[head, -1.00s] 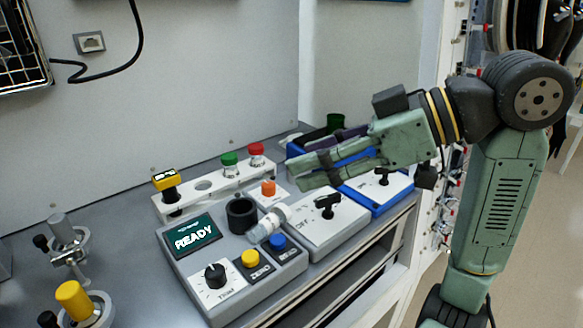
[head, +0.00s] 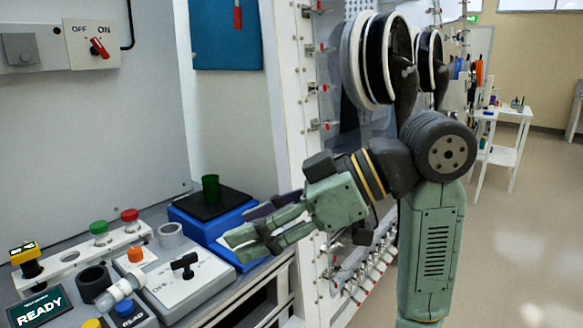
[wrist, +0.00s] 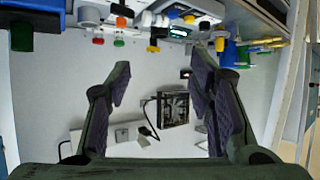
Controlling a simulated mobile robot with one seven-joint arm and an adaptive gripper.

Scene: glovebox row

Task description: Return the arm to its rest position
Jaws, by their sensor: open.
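My gripper (head: 245,228) is open and empty in the head view, its green fingers pointing left. It appears beside and partly in front of the blue box (head: 195,235), right of the grey switch box (head: 190,285). The wrist view also shows my gripper (wrist: 160,78), its two fingers with purple pads spread wide and nothing between them. My arm (head: 432,240) rises at the right and bends left at the elbow. Part of the blue box's front is hidden behind the fingers. Whether the fingers touch the box cannot be told.
A dark green cup (head: 211,188) stands on the blue box's black top. The panel reading READY (head: 40,310), a white rack (head: 75,260) with coloured caps and a tilted vial (head: 120,290) are at left. Glove ports (head: 365,60) stand behind my arm. Floor at right is clear.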

